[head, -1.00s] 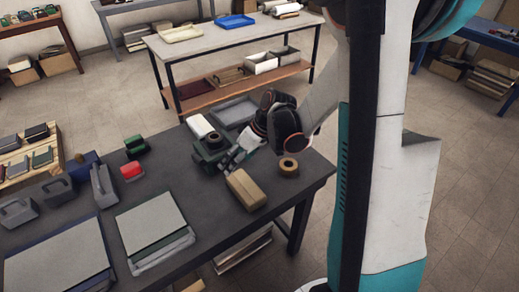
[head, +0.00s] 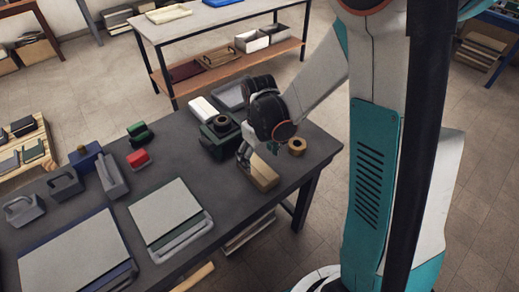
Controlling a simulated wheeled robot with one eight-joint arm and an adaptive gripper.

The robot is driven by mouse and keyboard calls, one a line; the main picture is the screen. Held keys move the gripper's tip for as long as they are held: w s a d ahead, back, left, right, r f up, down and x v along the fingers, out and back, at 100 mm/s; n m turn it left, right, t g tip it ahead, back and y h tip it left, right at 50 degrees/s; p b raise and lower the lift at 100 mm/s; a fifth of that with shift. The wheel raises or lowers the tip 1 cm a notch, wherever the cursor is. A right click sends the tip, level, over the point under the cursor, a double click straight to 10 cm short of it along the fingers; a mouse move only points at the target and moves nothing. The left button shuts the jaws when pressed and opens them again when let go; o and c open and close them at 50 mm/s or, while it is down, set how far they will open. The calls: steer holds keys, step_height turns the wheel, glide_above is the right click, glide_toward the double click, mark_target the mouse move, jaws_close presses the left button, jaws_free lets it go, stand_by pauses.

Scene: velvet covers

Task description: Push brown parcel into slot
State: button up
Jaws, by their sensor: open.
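The brown parcel (head: 264,176) is a small cardboard box lying on the dark grey table (head: 190,160) near its right end. My gripper (head: 243,158) is open, close above the parcel's far left end. My wrist hides part of the gripper, and I cannot tell whether it touches the parcel. No slot can be clearly made out; a dark green device (head: 219,138) stands just left of my gripper.
A tan tape roll (head: 297,146) lies right of the parcel. A white box (head: 202,107) and a grey tray (head: 229,97) lie behind. A red block (head: 138,158), a green block (head: 140,132) and grey boards (head: 165,212) occupy the left and front.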

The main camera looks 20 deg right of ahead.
mark_target(253, 163)
step_height(253, 163, down, 7)
steer(key=shift+r+b, duration=0.1)
steer(key=shift+b, duration=0.95)
steer(key=c, duration=1.4)
steer(key=shift+w, duration=0.1)
steer(key=shift+w+a+b, duration=0.2)
steer(key=shift+w+a, duration=0.05)
steer(key=shift+w, duration=0.4)
steer(key=shift+w+a+b, duration=0.2)
steer(key=shift+w+a, duration=0.05)
steer(key=shift+w, duration=0.4)
steer(key=shift+w, duration=0.1)
steer(key=shift+w+a, duration=0.25)
steer(key=shift+w, duration=0.5)
steer(key=shift+w+a, duration=0.25)
steer(key=shift+w, duration=0.5)
steer(key=shift+w+a, duration=0.25)
steer(key=shift+w, duration=0.5)
steer(key=shift+b, duration=0.3)
